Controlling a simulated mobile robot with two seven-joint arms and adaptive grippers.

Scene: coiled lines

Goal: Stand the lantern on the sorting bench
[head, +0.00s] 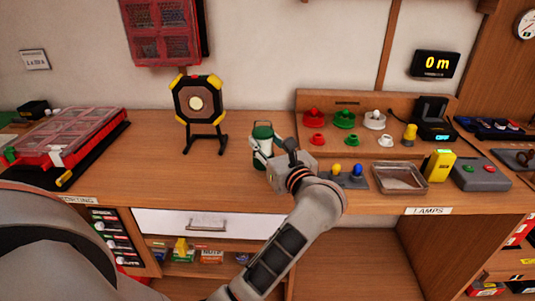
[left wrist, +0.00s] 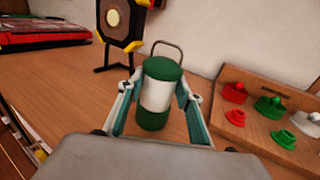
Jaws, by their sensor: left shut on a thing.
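The lantern (head: 264,131) is a small green-and-white cylinder with a wire handle on top. It is upright over the middle of the wooden bench (head: 180,160). My left gripper (head: 262,150) is shut on the lantern's sides. In the left wrist view the lantern (left wrist: 156,96) is between the two fingers of my left gripper (left wrist: 158,90). I cannot tell whether its base touches the bench top. A partly hidden label ending in "RTING" (head: 79,200) is on the bench's left front edge. My right gripper is not in view.
A black-and-yellow work light (head: 198,101) stands behind and left of the lantern. A red clear-lidded case (head: 70,140) lies at the left. A stepped board with coloured lamp parts (head: 345,112) and a small tray (head: 400,178) are at the right.

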